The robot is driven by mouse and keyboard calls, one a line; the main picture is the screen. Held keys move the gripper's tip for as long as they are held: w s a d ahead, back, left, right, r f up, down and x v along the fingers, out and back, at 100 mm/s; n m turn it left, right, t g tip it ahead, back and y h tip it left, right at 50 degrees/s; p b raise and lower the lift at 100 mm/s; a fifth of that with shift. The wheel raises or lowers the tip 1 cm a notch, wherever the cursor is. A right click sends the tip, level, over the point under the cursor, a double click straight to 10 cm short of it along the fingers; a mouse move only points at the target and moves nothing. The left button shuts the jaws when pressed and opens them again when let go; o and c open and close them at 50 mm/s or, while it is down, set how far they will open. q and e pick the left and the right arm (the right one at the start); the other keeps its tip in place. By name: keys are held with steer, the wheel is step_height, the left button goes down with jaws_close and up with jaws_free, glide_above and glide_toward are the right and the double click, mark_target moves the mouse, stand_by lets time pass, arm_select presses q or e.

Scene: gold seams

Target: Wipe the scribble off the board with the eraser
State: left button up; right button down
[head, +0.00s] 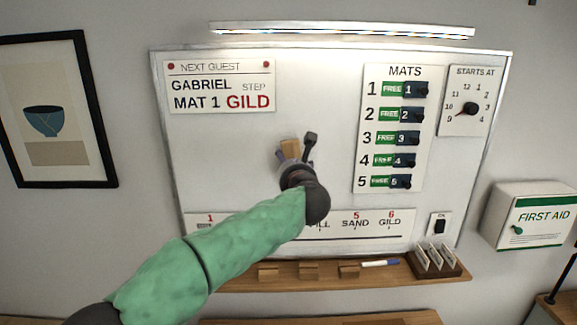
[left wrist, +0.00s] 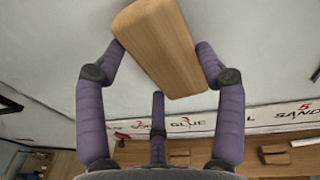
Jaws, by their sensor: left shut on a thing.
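The whiteboard (head: 325,100) hangs on the wall in the head view. My left gripper (head: 287,158) is in front of the middle of the board, seen from behind. In the left wrist view, my left gripper (left wrist: 158,62) is shut on a wooden block, the eraser (left wrist: 158,45), with a finger on each side. The eraser also shows in part in the head view (head: 290,146). I cannot tell whether it touches the board. No scribble shows clearly; my gripper and arm cover part of the board. My right gripper is in neither view.
Below the board, a wooden ledge (head: 330,283) carries several small wooden blocks (head: 308,270), a marker (head: 380,262) and a card holder (head: 435,262). Mat panel (head: 390,182), guest sign (head: 219,87) and dial (head: 469,108) are on the board. A first aid box (head: 530,215) is at right.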

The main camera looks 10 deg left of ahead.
arm_select(q)
steer(key=shift+a+f+b+v, duration=0.15)
steer(key=shift+b+v, duration=0.55)
steer(key=shift+v, duration=0.5)
steer(key=shift+a+f+b+v, duration=0.15)
steer(key=shift+b+v, duration=0.5)
steer(key=shift+v, duration=0.6)
steer(key=shift+s+d, duration=0.2)
steer(key=shift+s, duration=0.4)
steer(key=shift+s, duration=0.1)
steer(key=shift+b+v, duration=0.8)
steer(key=shift+v, duration=0.55)
steer(key=shift+s+a+f, duration=0.1)
steer(key=shift+a+f, duration=0.05)
